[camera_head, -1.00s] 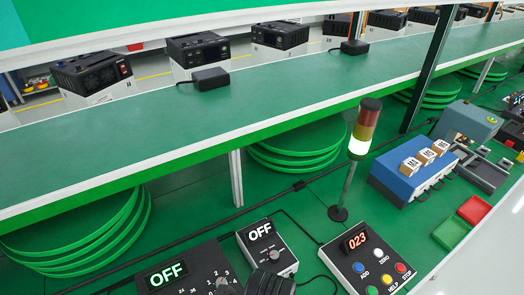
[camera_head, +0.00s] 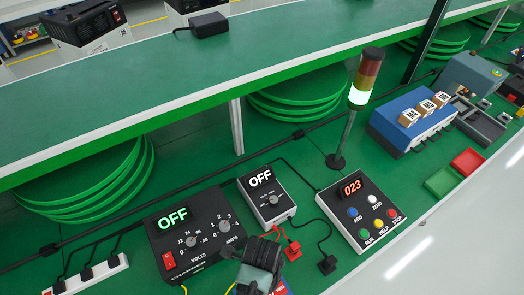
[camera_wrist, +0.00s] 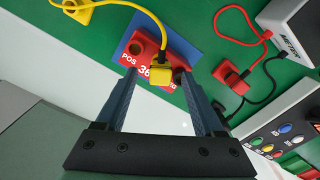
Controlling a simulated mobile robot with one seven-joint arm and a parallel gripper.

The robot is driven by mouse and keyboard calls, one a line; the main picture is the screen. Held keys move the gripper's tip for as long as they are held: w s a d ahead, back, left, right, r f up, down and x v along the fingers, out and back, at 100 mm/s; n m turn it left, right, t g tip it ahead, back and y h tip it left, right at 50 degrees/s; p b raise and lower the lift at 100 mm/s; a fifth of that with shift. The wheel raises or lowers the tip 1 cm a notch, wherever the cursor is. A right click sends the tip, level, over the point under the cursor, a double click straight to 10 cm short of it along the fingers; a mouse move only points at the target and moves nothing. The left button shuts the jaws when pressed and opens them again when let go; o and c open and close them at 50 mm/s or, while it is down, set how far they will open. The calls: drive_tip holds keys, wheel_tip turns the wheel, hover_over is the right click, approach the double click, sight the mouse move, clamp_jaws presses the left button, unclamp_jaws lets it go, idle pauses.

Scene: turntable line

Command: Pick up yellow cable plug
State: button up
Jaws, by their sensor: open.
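A yellow cable plug (camera_wrist: 161,72) sits on a red block (camera_wrist: 143,50) with white "POS. 36" lettering in the wrist view. Its yellow cable rises from its top and loops to the upper left. A second yellow piece (camera_wrist: 76,10) on the same cable lies at the top left edge. My gripper (camera_wrist: 162,80) is open, one finger on each side of the first plug, and I cannot tell whether they touch it. In the head view my gripper (camera_head: 258,282) is at the bottom edge and hides most of the plug area.
A red plug (camera_wrist: 231,76) and a black plug (camera_head: 327,265) with cables lie to the right. A power supply (camera_head: 188,240) and a meter (camera_head: 267,205) both read OFF. A button box (camera_head: 360,225) and signal lamp (camera_head: 366,80) stand further right.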

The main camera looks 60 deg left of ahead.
drive_tip(key=shift+f, duration=1.1)
clamp_jaws()
drive_tip(key=shift+r, duration=0.15)
wheel_tip(320, 180, up, 10)
drive_tip(key=shift+f, duration=0.1)
